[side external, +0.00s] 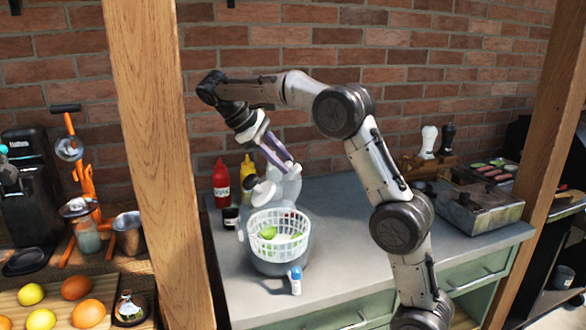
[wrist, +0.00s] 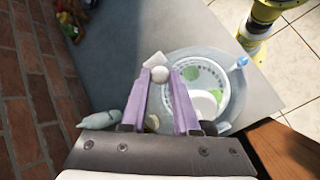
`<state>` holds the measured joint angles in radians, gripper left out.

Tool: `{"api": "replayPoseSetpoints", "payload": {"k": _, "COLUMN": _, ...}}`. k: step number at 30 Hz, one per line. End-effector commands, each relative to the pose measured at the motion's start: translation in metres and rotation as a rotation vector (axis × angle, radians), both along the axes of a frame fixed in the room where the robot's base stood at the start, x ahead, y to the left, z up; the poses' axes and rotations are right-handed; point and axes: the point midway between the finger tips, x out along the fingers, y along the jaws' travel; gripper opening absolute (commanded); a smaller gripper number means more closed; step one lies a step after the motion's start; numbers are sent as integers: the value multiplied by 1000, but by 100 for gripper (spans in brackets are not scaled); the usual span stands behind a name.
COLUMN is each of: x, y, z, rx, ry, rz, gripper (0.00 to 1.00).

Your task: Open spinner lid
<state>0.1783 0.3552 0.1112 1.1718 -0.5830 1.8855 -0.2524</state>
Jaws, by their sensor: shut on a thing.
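The salad spinner has a grey bowl (side external: 275,266) with a white slotted basket (side external: 292,242) inside it. Green pieces (side external: 268,233) lie in the basket and also show in the wrist view (wrist: 191,73). The pale, translucent spinner lid (side external: 290,187) stands raised and tilted behind the basket, with a white knob (side external: 263,192) at its left. The basket is open to view. My gripper (side external: 286,166) reaches down from the upper left, its purple fingers at the lid's top edge. In the wrist view my gripper (wrist: 160,74) has a small whitish part between its fingertips. The exact contact is hard to see.
A red bottle (side external: 221,184) and a yellow bottle (side external: 248,178) stand behind left. A wooden post (side external: 155,130) rises at left.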

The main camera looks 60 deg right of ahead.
Motion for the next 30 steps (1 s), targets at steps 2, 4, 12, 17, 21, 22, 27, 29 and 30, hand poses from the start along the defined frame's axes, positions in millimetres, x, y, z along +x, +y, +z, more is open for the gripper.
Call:
{"api": "replayPoseSetpoints", "payload": {"k": 2, "x": 5, "y": 5, "z": 4, "rx": -25, "ry": 25, "rz": 2, "gripper": 0}}
{"api": "replayPoseSetpoints", "payload": {"k": 4, "x": 8, "y": 8, "z": 7, "rx": -43, "ry": 42, "rz": 2, "gripper": 0}}
{"api": "replayPoseSetpoints", "payload": {"k": 12, "x": 12, "y": 13, "z": 11, "rx": -76, "ry": 77, "rz": 0, "gripper": 0}}
{"api": "replayPoseSetpoints", "payload": {"k": 17, "x": 13, "y": 13, "z": 11, "rx": -76, "ry": 80, "rz": 0, "gripper": 0}}
{"api": "replayPoseSetpoints", "payload": {"k": 21, "x": 13, "y": 13, "z": 11, "rx": -76, "ry": 80, "rz": 0, "gripper": 0}}
{"api": "replayPoseSetpoints", "payload": {"k": 22, "x": 13, "y": 13, "z": 11, "rx": -76, "ry": 80, "rz": 0, "gripper": 0}}
{"api": "replayPoseSetpoints", "payload": {"k": 27, "x": 13, "y": 13, "z": 11, "rx": -75, "ry": 80, "rz": 0, "gripper": 52}}
{"api": "replayPoseSetpoints", "payload": {"k": 29, "x": 13, "y": 13, "z": 11, "rx": -75, "ry": 80, "rz": 0, "gripper": 59}}
{"api": "replayPoseSetpoints", "payload": {"k": 30, "x": 13, "y": 13, "z": 11, "rx": -75, "ry": 80, "rz": 0, "gripper": 59}}
